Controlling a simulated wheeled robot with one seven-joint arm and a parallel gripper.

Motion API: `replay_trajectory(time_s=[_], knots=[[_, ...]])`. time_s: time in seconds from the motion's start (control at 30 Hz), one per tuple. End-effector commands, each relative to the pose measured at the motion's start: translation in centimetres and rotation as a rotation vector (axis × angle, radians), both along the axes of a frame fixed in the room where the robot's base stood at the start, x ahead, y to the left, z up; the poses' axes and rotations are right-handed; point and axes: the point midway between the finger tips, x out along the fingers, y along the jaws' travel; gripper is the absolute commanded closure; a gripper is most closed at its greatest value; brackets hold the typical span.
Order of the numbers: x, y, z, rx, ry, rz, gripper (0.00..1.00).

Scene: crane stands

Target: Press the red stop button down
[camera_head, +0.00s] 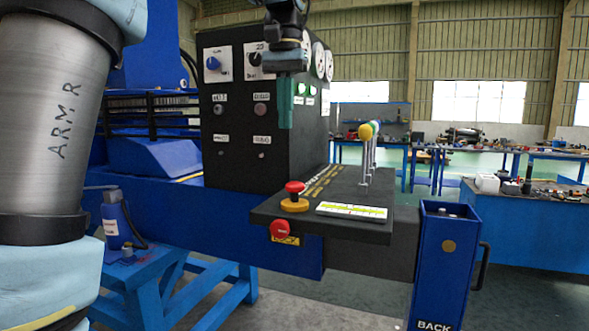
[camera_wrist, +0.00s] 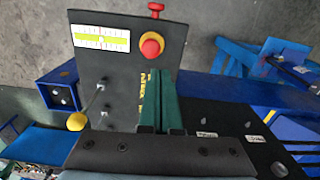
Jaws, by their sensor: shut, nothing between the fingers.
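The red stop button (camera_head: 295,187) stands on a round yellow base on the black control shelf, near its front left corner. In the wrist view the red stop button (camera_wrist: 151,47) shows from above inside its orange-yellow ring, just beyond the fingertips. My gripper (camera_head: 286,124) points down with green fingers, shut and empty, above the shelf in front of the black panel. It is above the button in the picture and apart from it. In the wrist view my gripper (camera_wrist: 160,74) shows its two fingers together. Nothing hides the button.
A second red knob (camera_head: 280,229) sits on the shelf's front edge. A white and yellow-green label (camera_head: 351,210) lies right of the button. Levers with coloured balls (camera_head: 365,132) rise on the shelf's right. The black panel (camera_head: 232,160) with dials and switches stands behind.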

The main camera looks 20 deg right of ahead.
Motion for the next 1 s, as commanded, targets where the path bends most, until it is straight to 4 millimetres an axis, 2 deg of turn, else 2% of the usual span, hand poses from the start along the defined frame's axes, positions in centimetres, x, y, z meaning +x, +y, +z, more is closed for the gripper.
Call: replay_trajectory(time_s=[0.1,0.2,0.6,0.77,1.0], knots=[[-1.3,-1.1,1.9,0.002,0.005,-0.033,1.0],[-1.8,-1.4,2.7,0.005,0.009,-0.045,1.0],[-2.0,-1.4,3.0,0.006,0.011,-0.048,1.0],[-2.0,-1.4,1.9,0.008,0.012,-0.048,1.0],[-2.1,-1.4,-2.5,0.009,0.014,-0.048,1.0]])
